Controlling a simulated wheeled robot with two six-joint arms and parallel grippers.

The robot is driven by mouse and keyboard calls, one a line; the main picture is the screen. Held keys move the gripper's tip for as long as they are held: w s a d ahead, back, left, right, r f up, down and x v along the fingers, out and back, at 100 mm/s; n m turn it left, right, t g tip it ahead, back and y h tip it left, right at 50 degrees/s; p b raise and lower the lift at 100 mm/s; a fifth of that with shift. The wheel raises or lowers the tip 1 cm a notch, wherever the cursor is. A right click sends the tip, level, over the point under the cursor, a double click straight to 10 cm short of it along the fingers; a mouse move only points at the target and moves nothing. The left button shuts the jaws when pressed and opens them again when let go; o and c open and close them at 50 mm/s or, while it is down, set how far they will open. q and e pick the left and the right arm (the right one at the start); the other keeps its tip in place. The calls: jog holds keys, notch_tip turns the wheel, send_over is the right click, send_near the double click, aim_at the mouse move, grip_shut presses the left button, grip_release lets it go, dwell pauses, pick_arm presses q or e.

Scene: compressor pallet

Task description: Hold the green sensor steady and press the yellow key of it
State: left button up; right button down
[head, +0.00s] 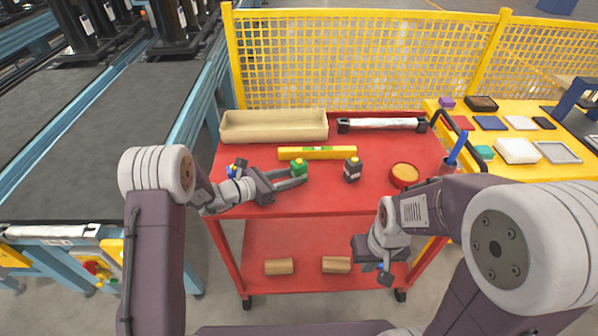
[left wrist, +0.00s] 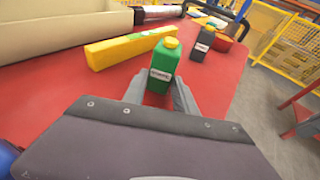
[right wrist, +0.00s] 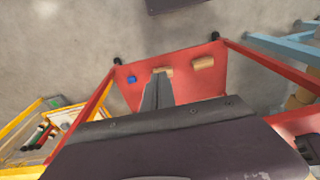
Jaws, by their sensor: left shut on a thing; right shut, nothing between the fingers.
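The green sensor (head: 299,170) stands upright on the red cart top, with its yellow key (head: 299,161) on top. In the left wrist view the green sensor (left wrist: 158,73) shows a white label, and its yellow key (left wrist: 171,42) is uncovered. My left gripper (head: 301,177) is shut on the green sensor, one finger on each side of its body. My right gripper (head: 384,277) is low in front of the cart, apart from the sensor. In the right wrist view its fingers (right wrist: 158,80) are together and empty.
A dark bottle-like sensor (head: 352,169) stands right of the green one, then a red bowl (head: 404,176). A yellow level (head: 317,153) and a beige tray (head: 273,126) lie behind. Wooden blocks (head: 279,267) lie on the lower shelf. A yellow table (head: 482,137) stands at right.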

dwell(0.5)
jog(key=w+a+r+t+y, duration=0.1)
jog(key=w+a+r+t, duration=0.1)
jog(key=w+a+r, duration=0.3)
jog(key=w+a+r+m+t+y, duration=0.1)
jog(key=w+a+r, duration=0.4)
jog(key=w, duration=0.8)
jog(key=w+a+r+t+y, duration=0.3)
jog(key=w+a+r, duration=0.1)
jog(key=w+r, duration=0.6)
jog(key=shift+a+r+m, duration=0.3)
jog(key=shift+a, duration=0.1)
send_over(301, 165)
jog(key=shift+f, duration=4.4)
jog(key=shift+f, duration=0.15)
jog(key=shift+f, duration=0.25)
